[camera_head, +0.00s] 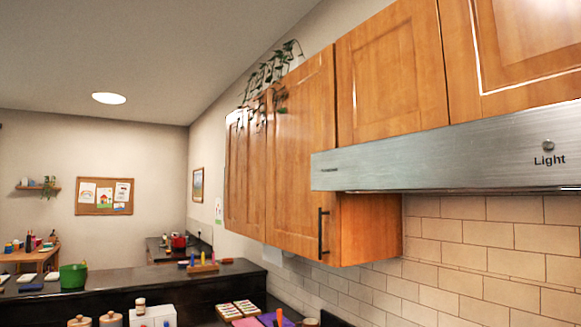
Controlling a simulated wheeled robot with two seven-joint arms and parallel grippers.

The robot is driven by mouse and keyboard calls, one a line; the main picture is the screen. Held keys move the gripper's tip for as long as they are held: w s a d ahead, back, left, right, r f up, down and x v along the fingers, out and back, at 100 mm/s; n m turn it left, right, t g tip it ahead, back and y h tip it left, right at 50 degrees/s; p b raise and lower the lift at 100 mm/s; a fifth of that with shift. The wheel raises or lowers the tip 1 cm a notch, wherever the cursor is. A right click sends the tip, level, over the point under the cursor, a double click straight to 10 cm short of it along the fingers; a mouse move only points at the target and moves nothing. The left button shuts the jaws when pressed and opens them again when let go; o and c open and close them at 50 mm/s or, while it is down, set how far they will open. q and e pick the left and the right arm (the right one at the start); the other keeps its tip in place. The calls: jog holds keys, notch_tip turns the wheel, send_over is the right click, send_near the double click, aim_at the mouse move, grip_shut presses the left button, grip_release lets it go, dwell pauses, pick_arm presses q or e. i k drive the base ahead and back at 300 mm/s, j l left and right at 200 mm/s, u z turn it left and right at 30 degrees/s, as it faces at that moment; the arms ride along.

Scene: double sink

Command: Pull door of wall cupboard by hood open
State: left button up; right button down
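The wall cupboard door by the hood (296,165) is orange-brown wood with a framed panel, just left of the range hood (440,155). It looks closed. A dark vertical bar handle (322,234) sits at its lower right edge. The cupboard's right side panel (368,228) shows below the hood. The steel hood reads "Light" beside a round knob at its right. Neither of my grippers is in view, and nothing touches the handle.
Another cupboard door (245,170) is to the left, with a trailing plant (270,72) on top. Below are a dark counter (130,275), a green pot (73,276), white box (153,317) and spice tray (237,309). Space in front of the door looks clear.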

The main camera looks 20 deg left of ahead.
aim_at(301, 220)
jog(key=k+j, duration=0.1)
jog(key=j, duration=0.2)
jog(key=k+j, duration=0.1)
jog(key=j, duration=0.2)
jog(key=i+j, duration=0.1)
jog(key=j, duration=0.35)
jog(key=i+j, duration=0.1)
jog(key=j, duration=0.35)
jog(key=i+j, duration=0.15)
jog(key=j, duration=0.3)
jog(key=i+j, duration=0.1)
jog(key=j, duration=0.35)
jog(key=i+j, duration=0.1)
jog(key=j, duration=0.35)
jog(key=z, duration=0.05)
